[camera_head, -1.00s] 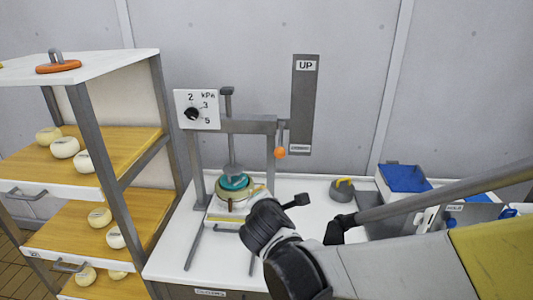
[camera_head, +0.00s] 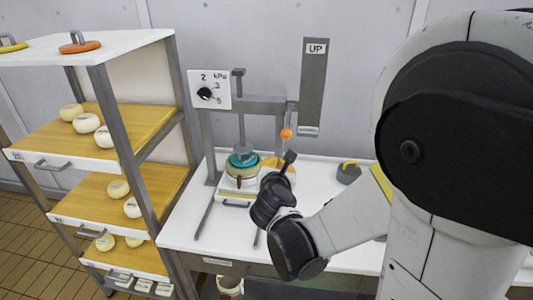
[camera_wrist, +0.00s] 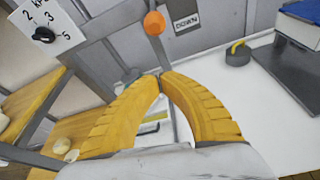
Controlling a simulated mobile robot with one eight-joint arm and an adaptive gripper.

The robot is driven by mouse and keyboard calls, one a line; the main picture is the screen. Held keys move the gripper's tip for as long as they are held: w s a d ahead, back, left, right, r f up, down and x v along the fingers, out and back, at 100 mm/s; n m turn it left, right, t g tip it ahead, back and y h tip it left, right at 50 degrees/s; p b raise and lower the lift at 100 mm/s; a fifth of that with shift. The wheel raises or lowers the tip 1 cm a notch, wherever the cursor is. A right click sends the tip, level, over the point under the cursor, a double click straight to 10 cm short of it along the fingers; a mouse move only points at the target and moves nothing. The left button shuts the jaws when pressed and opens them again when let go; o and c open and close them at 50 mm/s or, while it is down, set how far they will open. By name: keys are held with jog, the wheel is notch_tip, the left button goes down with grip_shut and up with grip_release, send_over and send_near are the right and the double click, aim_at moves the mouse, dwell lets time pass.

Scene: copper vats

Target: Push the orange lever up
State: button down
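The orange lever knob (camera_head: 286,134) hangs on a grey rod at the right end of the press frame, low beside a grey panel (camera_head: 314,85). The panel is marked UP at its top, and its lower label (camera_wrist: 185,20) reads DOWN in the wrist view. The orange knob also shows in the wrist view (camera_wrist: 154,23), just beyond and above my fingertips with a gap in the picture. My gripper (camera_wrist: 163,76) has its two yellow fingers brought together at the tips, with nothing seen between them. In the head view my wrist partly hides the fingers, below the knob.
The press frame (camera_head: 263,104) has a dial (camera_head: 205,93) and stands over a teal-lidded vat (camera_head: 243,160) on the white table. A grey weight with a yellow handle (camera_head: 348,172) sits to the right. A shelf with cheeses (camera_head: 86,122) stands left. My arm covers the right side.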

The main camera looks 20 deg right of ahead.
jog(key=w+d+r, duration=0.1)
jog(key=w+d, duration=0.3)
jog(key=w, duration=0.2)
jog(key=shift+d+r+b, duration=0.25)
jog(key=shift+b, duration=0.1)
jog(key=shift+r, duration=0.1)
